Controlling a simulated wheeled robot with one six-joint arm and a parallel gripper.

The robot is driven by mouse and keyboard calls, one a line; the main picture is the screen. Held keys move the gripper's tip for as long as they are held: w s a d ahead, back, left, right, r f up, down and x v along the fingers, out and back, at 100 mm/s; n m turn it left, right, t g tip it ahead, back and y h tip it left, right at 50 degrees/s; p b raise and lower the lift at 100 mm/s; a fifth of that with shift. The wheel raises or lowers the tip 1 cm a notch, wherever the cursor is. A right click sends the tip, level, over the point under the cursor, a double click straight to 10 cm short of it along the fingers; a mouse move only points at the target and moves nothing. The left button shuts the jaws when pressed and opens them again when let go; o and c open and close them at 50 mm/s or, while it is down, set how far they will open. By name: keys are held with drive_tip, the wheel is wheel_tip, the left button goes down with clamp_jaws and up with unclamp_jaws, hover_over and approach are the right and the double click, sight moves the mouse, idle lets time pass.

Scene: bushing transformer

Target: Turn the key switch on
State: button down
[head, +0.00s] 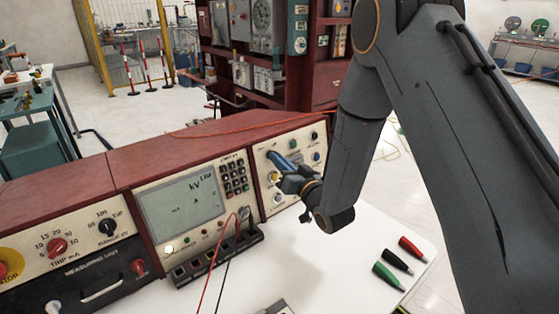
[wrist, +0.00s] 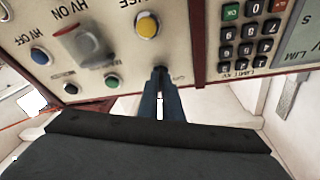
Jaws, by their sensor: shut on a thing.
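The control panel (head: 262,160) with the key switch is the right-hand section of the red console. My gripper (head: 270,155) reaches it with two blue fingers, and they hide the switch in the head view. In the wrist view, which is upside down, the fingers (wrist: 160,78) are close together at the panel's edge, below the yellow button. They are shut on the small dark key switch (wrist: 159,71), of which only a little shows between the tips. The angle the key is turned to cannot be seen.
Red, black and green plugs (head: 393,257) lie on the white table (head: 330,262). Red and black cables (head: 213,270) hang from the console.

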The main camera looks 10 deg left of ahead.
drive_tip(key=shift+s+a+m+t+h, duration=0.15)
drive_tip(key=shift+m+h, duration=0.35)
drive_tip(key=shift+m, duration=0.9)
drive_tip(key=shift+m+t+h, duration=0.15)
drive_tip(key=shift+m+h, duration=0.35)
drive_tip(key=shift+m, duration=0.9)
drive_tip(key=c, duration=1.9)
unclamp_jaws()
drive_tip(key=shift+c, duration=0.2)
drive_tip(key=b+v, duration=0.1)
drive_tip(key=v, duration=0.6)
drive_tip(key=shift+s+d, duration=0.25)
drive_tip(key=shift+s, duration=0.05)
